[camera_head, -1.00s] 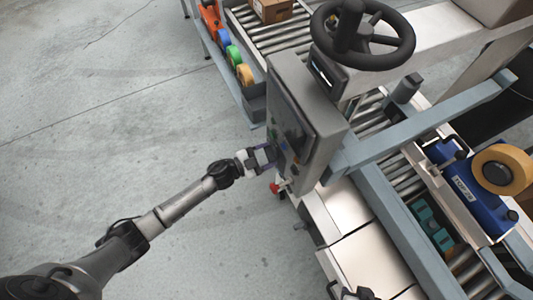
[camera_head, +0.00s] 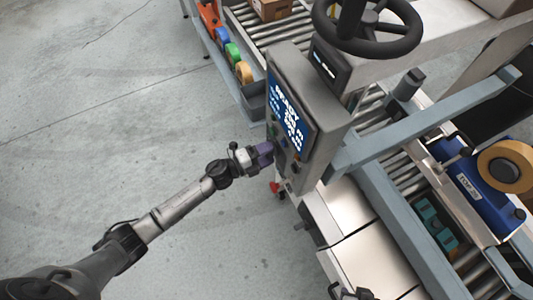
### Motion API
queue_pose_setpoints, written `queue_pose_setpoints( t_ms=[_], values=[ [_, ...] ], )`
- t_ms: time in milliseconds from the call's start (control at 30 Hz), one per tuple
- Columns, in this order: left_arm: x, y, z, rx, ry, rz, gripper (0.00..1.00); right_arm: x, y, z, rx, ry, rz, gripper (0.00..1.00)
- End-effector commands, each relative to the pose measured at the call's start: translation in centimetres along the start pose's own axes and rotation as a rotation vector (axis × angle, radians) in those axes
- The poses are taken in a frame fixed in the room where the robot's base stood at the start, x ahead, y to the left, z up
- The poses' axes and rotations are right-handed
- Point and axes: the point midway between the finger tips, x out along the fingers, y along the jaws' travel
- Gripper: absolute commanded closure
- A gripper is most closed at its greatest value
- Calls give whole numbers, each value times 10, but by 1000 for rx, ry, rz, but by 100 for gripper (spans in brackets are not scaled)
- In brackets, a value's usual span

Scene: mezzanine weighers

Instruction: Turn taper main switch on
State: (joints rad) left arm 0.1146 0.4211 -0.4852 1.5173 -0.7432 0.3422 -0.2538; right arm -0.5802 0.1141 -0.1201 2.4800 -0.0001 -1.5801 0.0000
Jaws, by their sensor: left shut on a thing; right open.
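The taper's grey control box (camera_head: 318,98) stands at the centre, its panel facing left. Its screen (camera_head: 289,112) is lit blue with white text that includes "READY". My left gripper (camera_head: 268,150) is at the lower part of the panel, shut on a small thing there. The gripper hides that thing, which seems to be the main switch. My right gripper (camera_head: 350,293) shows only in part at the bottom edge, open and apart from the panel.
A black handwheel (camera_head: 368,24) sits above the box. A blue tape head with a tan tape roll (camera_head: 506,166) is at the right. Roller conveyors (camera_head: 272,37) run behind. The floor at left is clear.

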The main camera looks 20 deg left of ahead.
Motion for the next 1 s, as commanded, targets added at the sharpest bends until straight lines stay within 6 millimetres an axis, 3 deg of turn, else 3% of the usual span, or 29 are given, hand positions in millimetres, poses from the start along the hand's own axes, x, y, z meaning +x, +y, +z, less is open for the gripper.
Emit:
queue_pose_setpoints(
  t_ms=[400, 967, 1000],
  values=[
    [0, 1, 0, 162, 0, 0, 62, 7, 2, 3, -6, -1, 5, 57],
    [0, 1, 0, 185, 0, 0, 62, 7, 2, 3, -8, -2, 6, 57],
    [0, 1, 0, 185, 0, 0, 34, 7, 2, 3, -7, -1, 5, 57]
  ],
)
